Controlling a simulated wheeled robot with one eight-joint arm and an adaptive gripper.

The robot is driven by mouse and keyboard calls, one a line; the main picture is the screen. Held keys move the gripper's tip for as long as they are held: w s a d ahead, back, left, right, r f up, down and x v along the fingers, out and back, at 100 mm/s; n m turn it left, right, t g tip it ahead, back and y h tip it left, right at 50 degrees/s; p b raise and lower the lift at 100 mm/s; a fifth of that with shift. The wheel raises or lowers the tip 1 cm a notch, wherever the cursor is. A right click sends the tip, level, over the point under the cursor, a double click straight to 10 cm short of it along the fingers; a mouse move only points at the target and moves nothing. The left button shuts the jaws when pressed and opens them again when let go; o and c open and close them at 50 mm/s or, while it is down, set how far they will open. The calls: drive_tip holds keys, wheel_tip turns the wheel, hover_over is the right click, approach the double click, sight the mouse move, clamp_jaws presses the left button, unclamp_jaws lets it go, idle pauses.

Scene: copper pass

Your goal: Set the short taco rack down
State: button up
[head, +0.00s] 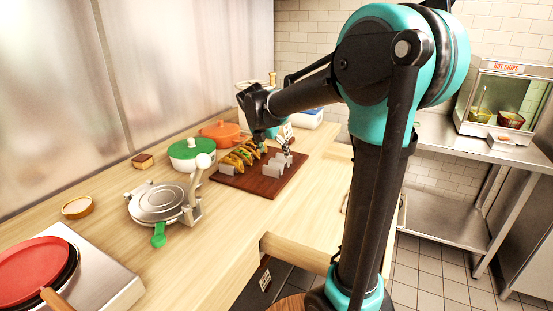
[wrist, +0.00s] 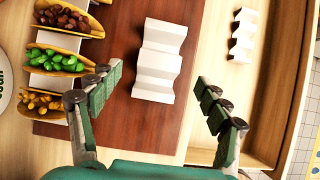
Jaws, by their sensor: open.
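An empty pale grey zigzag rack (wrist: 160,62) stands on the dark wooden board (wrist: 120,105), and it also shows in the head view (head: 271,169). It appears to rest on the board. My gripper (wrist: 160,82) is open, with its fingers spread wide on either side of the rack's near end and nothing clamped between them. In the head view my gripper (head: 283,148) is over the board, partly hidden by the arm. A longer rack with several filled tacos (wrist: 60,62) stands left of the empty rack.
A smaller white zigzag piece (wrist: 242,36) lies off the board to the right, on light wood. A green-lidded pot (head: 190,152), an orange pot (head: 221,132) and a tortilla press (head: 158,202) stand on the counter. Bare counter (head: 225,225) shows in front of the board.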

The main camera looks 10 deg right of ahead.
drive_tip(key=v, duration=0.5)
idle(0.5)
